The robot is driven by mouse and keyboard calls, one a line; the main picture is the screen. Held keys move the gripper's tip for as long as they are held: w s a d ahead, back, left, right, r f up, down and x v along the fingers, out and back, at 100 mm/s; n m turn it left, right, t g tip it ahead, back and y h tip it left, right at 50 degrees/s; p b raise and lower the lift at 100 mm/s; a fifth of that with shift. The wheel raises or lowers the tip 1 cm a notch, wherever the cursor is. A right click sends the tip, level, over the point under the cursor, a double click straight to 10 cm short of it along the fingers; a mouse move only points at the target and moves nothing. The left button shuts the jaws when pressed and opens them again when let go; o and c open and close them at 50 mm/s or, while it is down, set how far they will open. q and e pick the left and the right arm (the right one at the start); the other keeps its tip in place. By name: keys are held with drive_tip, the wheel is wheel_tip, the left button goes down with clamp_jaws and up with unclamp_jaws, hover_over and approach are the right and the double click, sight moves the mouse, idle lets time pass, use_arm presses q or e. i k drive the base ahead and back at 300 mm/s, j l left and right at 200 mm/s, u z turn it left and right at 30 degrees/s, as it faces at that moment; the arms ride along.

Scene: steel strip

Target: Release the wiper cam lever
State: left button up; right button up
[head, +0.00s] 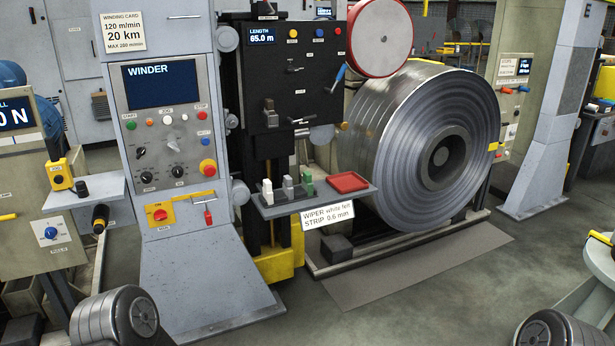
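The black machine head (290,85) stands in the middle of the head view, with a length display (262,37) reading 65.0 m. A lever with a blue handle (337,78) slants up at its right edge. Two smaller metal levers sit on its face, an upper one (293,67) and a lower one (300,121). I cannot tell from labels which of these is the wiper cam lever. A small shelf (285,206) below carries white, grey and green blocks and a sign (327,215) reading "WIPER white felt, STRIP 0.6 mm". Neither gripper shows.
A red tray (348,182) lies on the shelf's right end. The winder control cabinet (167,130) stands to the left. Open floor (420,300) lies in front of the coil.

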sight(311, 117)
drive_tip(key=i+z, duration=0.15)
drive_tip(key=i, duration=0.3)
drive_tip(key=i+z, duration=0.2)
drive_tip(key=i, duration=0.25)
drive_tip(key=i+j+z, duration=0.15)
drive_tip(key=i, duration=0.3)
drive_tip(key=i+j+z, duration=0.15)
drive_tip(key=i, duration=0.3)
drive_tip(key=i+j+z, duration=0.2)
drive_tip(key=i, duration=0.25)
drive_tip(key=j, duration=0.1)
